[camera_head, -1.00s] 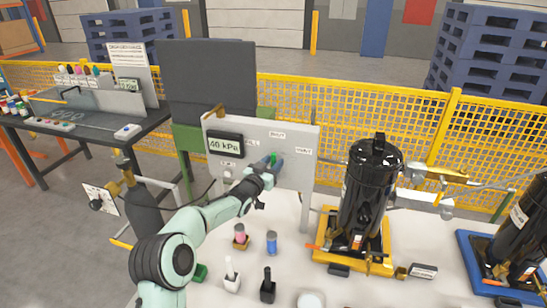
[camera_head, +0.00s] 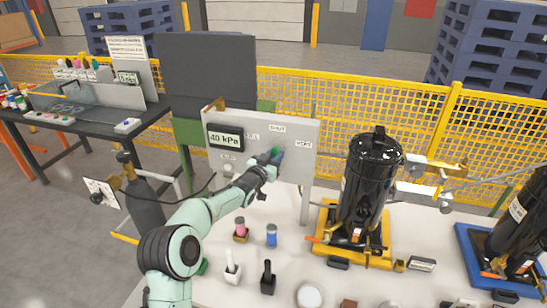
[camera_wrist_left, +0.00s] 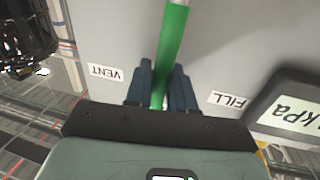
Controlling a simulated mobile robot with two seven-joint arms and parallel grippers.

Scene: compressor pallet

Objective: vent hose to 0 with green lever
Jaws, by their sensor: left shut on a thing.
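The green lever (camera_head: 274,152) is on the upright grey panel (camera_head: 290,168), below the SHUT label (camera_head: 278,128). It shows larger as a green bar in the left wrist view (camera_wrist_left: 173,40). My left gripper (camera_head: 275,157) is shut on the lever; its dark blue fingers (camera_wrist_left: 163,82) stand on either side of it. The FILL label (camera_wrist_left: 229,100) and VENT label (camera_wrist_left: 105,73) flank the lever in the left wrist view. The gauge display (camera_head: 225,138) reads 40 kPa. A dark hose (camera_head: 190,190) runs left of the panel, partly hidden. My right gripper is not in view.
A black compressor (camera_head: 368,190) stands on a yellow base right of the panel. Another compressor (camera_head: 520,235) stands on a blue base at far right. Small pots and blocks, including a blue one (camera_head: 271,236), stand below my arm. A gas cylinder (camera_head: 145,207) stands at left.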

